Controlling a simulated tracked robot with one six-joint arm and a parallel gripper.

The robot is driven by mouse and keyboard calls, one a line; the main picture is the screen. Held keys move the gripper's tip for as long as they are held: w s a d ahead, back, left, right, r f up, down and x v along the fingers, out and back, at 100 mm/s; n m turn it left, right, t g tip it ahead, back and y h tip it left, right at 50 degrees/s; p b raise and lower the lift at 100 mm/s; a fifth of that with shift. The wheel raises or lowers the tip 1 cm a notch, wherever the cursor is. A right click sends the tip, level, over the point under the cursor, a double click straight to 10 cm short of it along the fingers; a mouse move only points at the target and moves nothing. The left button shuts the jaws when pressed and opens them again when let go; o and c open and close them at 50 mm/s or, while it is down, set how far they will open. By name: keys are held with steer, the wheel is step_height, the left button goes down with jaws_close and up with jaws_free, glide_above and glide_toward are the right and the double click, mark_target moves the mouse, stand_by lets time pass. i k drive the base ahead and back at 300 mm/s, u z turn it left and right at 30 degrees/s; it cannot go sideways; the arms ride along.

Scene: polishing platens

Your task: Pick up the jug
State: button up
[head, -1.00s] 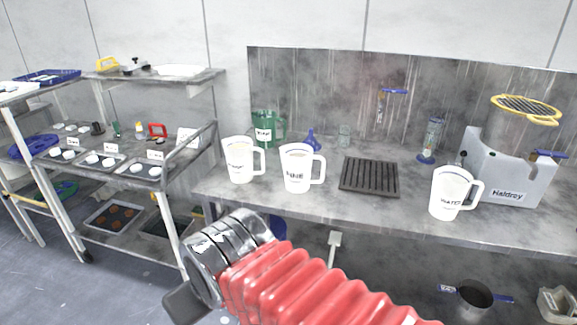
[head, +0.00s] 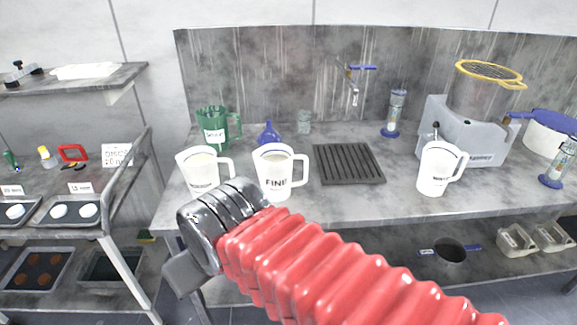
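Several jugs stand upright on the grey bench. A white jug (head: 201,172) is at the left, its lower part partly hidden by my arm. A white jug labelled "FINE" (head: 275,174) stands to its right. Another white jug (head: 437,168) stands at the right, in front of the grey machine. A green jug (head: 213,126) with a white label stands behind the left white one. My gripper (head: 183,275) is in front of and below the bench edge, apart from all jugs. Only a dark grey part of it shows past the arm's end, so its fingers cannot be made out.
The bench (head: 330,204) holds a dark ribbed drain grate (head: 347,163), a blue funnel (head: 268,135) and a tap (head: 355,80). The grey machine (head: 468,130) stands at the right. A rack with trays (head: 76,213) is at the left.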

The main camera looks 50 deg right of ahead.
mark_target(284, 173)
steer(key=z, duration=0.45)
steer(key=i, duration=0.85)
steer(key=z, duration=0.4)
